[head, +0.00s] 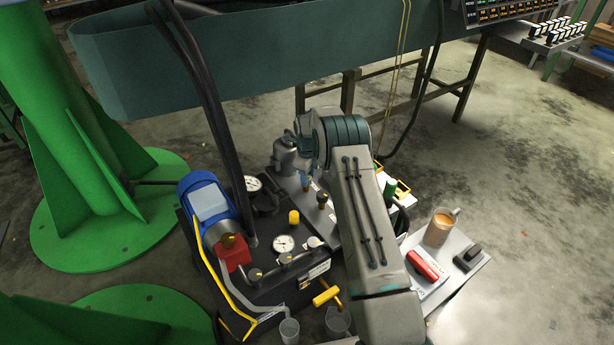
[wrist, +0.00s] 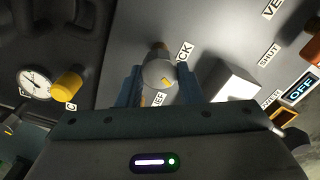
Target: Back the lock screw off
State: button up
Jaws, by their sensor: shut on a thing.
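The knob stands on a grey panel (wrist: 215,40), beside lettering ending in "CK" and, lower down, "IEF"; the rest of the words is covered. I take this knob as the lock screw.
A yellow knob (wrist: 69,84) and a white gauge (wrist: 34,83) are at the left in the wrist view. A white block (wrist: 235,80) and an OFF display (wrist: 301,88) are at the right. In the head view, a mug (head: 439,228) stands on a side table.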

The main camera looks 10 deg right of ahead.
jog(key=n, duration=1)
jog(key=shift+w, duration=0.15)
jog(key=n, duration=0.6)
jog(key=shift+p, duration=0.3)
jog(key=n, duration=0.4)
jog(key=shift+w+a+n, duration=0.1)
jog(key=shift+a+n, duration=0.05)
jog(key=shift+n, duration=0.55)
jog(key=o, duration=1)
jog(key=shift+a, duration=0.1)
jog(key=shift+d, duration=0.2)
